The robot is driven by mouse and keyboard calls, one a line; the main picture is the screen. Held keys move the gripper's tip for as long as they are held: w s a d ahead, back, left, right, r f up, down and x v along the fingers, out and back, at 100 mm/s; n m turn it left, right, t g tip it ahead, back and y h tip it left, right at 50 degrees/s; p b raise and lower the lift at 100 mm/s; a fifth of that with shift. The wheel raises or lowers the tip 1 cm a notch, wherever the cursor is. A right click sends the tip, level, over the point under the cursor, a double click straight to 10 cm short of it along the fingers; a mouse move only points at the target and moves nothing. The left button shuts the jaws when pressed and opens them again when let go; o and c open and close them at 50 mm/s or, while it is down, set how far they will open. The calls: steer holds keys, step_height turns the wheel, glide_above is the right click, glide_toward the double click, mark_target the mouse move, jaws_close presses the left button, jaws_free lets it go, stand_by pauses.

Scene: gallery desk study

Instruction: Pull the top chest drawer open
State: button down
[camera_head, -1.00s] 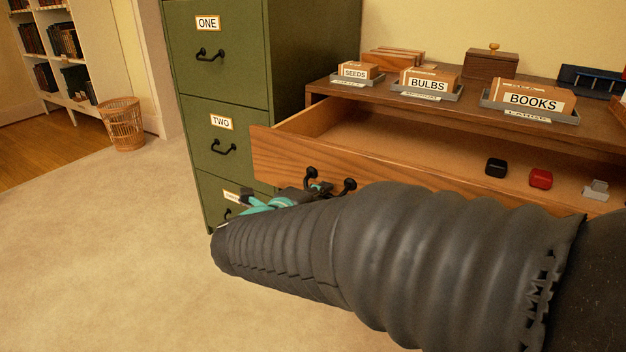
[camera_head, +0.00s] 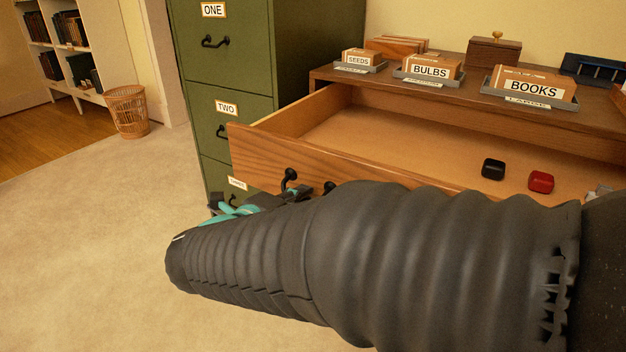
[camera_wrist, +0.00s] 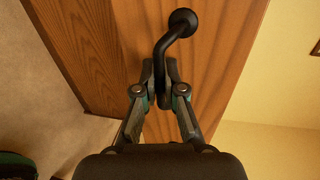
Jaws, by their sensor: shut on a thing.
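The top chest drawer (camera_head: 262,152) is a wooden drawer, pulled well out from the chest (camera_head: 330,76). Its front also fills much of the wrist view (camera_wrist: 100,45). A black curved drawer handle (camera_wrist: 176,30) with a round end shows in the wrist view, and part of it (camera_head: 289,178) shows in the head view. My gripper (camera_wrist: 160,78) is shut on the handle, with one finger on each side of the bar. In the head view, my dark sleeved arm hides most of the gripper and part of the drawer front.
Inside the drawer lie a black case (camera_head: 493,169), a red case (camera_head: 541,182) and a partly hidden grey item. Labelled trays stand on the chest top. A green filing cabinet (camera_head: 318,50) stands close at left. The carpet (camera_head: 90,250) at left is clear.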

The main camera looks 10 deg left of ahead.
steer(key=c, duration=1.3)
jaws_free()
steer(key=shift+d, duration=0.1)
steer(key=shift+o, duration=0.2)
steer(key=v, duration=1.2)
